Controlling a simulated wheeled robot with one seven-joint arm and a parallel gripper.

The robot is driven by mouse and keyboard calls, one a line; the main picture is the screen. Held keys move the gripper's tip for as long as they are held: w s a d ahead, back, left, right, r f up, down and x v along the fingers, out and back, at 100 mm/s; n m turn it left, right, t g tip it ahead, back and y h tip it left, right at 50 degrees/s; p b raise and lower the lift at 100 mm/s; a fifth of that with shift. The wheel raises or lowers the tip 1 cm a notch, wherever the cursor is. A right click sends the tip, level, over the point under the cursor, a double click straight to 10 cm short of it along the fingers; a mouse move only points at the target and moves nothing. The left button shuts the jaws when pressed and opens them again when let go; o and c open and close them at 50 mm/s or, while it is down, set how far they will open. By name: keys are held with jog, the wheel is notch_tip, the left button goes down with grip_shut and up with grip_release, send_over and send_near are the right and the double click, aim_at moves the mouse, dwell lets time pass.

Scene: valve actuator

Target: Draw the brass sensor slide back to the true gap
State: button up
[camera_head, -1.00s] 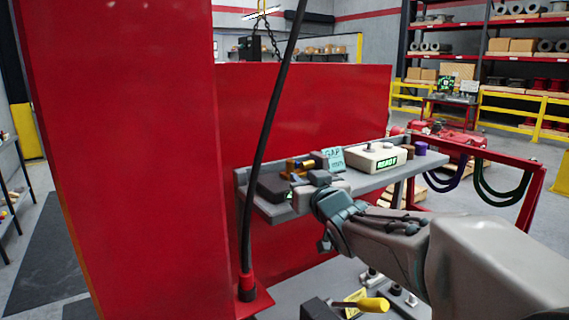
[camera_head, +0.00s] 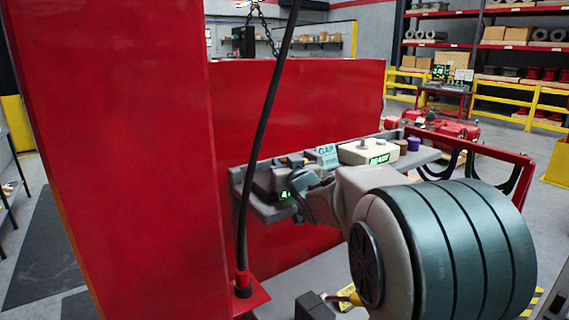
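The brass sensor slide cannot be made out now; my wrist and gripper (camera_head: 291,176) cover the place on the grey shelf (camera_head: 262,212) where brass showed earlier. My gripper is at the left part of the shelf, beside a dark grey block (camera_head: 264,180). Its fingers are too small and hidden to tell whether they are open or shut, or touching anything. A light blue card marked GAP (camera_head: 327,155) stands behind my wrist. A pale box (camera_head: 368,152) with a green-lit display sits right of the card. A small green glow (camera_head: 285,194) shows below my gripper.
A tall red panel (camera_head: 110,150) fills the left, with a red wall (camera_head: 300,100) behind the shelf. Purple and brown round pieces (camera_head: 413,143) stand right of the box.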

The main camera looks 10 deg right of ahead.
grip_shut()
jog(key=shift+a+f+b, duration=0.1)
jog(key=shift+f+b, duration=0.1)
jog(key=shift+b, duration=0.75)
jog(key=shift+r, duration=0.15)
grip_release()
jog(key=shift+s, duration=0.15)
